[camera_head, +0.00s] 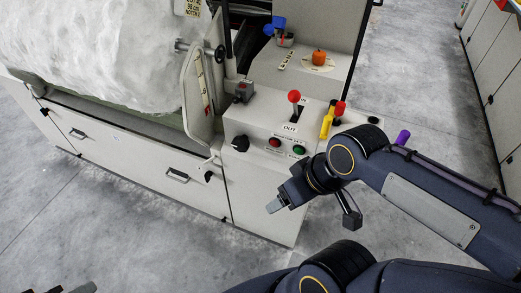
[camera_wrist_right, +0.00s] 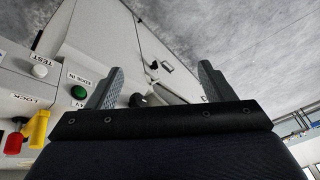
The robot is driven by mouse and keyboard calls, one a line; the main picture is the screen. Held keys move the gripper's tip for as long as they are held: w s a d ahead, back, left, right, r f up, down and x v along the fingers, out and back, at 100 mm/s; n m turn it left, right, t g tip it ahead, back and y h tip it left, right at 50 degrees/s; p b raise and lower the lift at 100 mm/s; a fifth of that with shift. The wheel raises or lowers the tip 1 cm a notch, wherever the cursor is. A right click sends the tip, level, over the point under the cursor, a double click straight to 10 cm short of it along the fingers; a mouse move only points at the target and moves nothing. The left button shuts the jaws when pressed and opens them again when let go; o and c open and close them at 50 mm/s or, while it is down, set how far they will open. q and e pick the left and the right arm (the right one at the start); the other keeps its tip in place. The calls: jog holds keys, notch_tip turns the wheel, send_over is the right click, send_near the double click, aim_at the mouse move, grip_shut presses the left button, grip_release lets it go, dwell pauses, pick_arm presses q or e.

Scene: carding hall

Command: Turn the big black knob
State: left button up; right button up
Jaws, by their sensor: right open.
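The big black knob (camera_head: 240,143) sits on the sloped white front panel of the machine, left of a red and a green button. In the right wrist view the black knob (camera_wrist_right: 137,99) shows low between the fingers, partly hidden by the gripper body. My right gripper (camera_head: 276,206) is in front of the cabinet, below and right of the knob and apart from it. In the right wrist view my right gripper (camera_wrist_right: 158,84) has its two fingers wide apart with nothing held. Only dark tips of my left gripper (camera_head: 72,289) show at the bottom left edge.
A red-balled lever (camera_head: 294,97), a yellow handle (camera_head: 327,122) and an orange knob (camera_head: 319,57) stand on the panel. A white hinged plate (camera_head: 196,95) rises left of the knob. Grey floor (camera_head: 110,215) in front is clear.

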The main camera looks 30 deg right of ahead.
aim_at(239, 148)
jog(key=w+d+f+n+g+h+b, duration=0.1)
jog(key=w+d+f+n+h+b, duration=0.3)
jog(key=w+f+n+h+b, duration=0.25)
jog(key=w+d+f+n+g+h+b, duration=0.1)
jog(key=w+d+f+n+h+b, duration=0.3)
jog(key=f+b, duration=0.45)
jog(key=w+a+f+n+t+h+b, duration=0.1)
jog(key=w+a+n+t+h+b, duration=0.2)
jog(key=w+a+n+t+b, duration=0.4)
jog(key=w+a+f+n+t+h+b, duration=0.1)
jog(key=w+a+n+t+h+b, duration=0.15)
jog(key=w+a+n, duration=0.45)
jog(key=w+d, duration=0.2)
jog(key=w+d+m+b, duration=0.1)
jog(key=w+d, duration=0.1)
jog(key=d, duration=0.1)
jog(key=w+d+m+b, duration=0.1)
jog(key=w+d, duration=0.1)
jog(key=d, duration=0.1)
jog(key=shift+w+d+g+h, duration=0.2)
jog(key=shift+w+g+h, duration=0.1)
jog(key=shift+h, duration=0.1)
pick_arm(q)
notch_tip(239, 148, down, 29)
jog(key=shift+w, duration=0.1)
jog(key=shift+f, duration=0.1)
pick_arm(e)
jog(key=c, duration=1)
